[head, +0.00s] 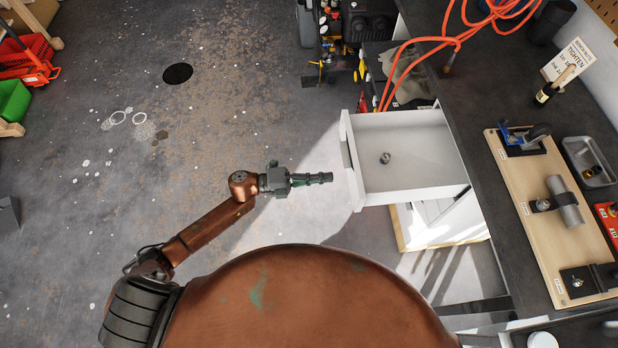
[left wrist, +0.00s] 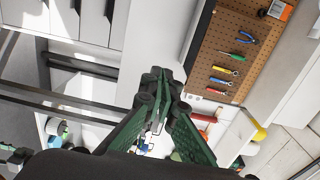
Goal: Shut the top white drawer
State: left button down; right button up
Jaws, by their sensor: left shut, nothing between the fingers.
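The top white drawer (head: 410,155) is pulled open from the cabinet under the workbench in the head view. Its front panel (head: 351,160) faces left, and a small grey metal part (head: 385,158) lies inside. My left gripper (head: 328,178) is shut and empty. In the picture it is just left of the drawer's front panel, pointing at it, with a small gap between. In the left wrist view the green fingers of my left gripper (left wrist: 160,82) are closed together. My right gripper is not in view.
The dark workbench (head: 485,165) runs along the right, with a wooden board (head: 550,215) of fixtures on it. An orange hose (head: 440,40) hangs over its edge near the drawer. The floor (head: 220,130) left of the drawer is clear. A pegboard (left wrist: 235,55) with tools shows in the left wrist view.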

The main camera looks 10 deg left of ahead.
aim_at(351, 175)
pick_arm(q)
jog(key=x, duration=0.5)
jog(key=shift+d, duration=0.1)
jog(key=shift+w+d, duration=0.1)
jog(key=shift+d, duration=0.05)
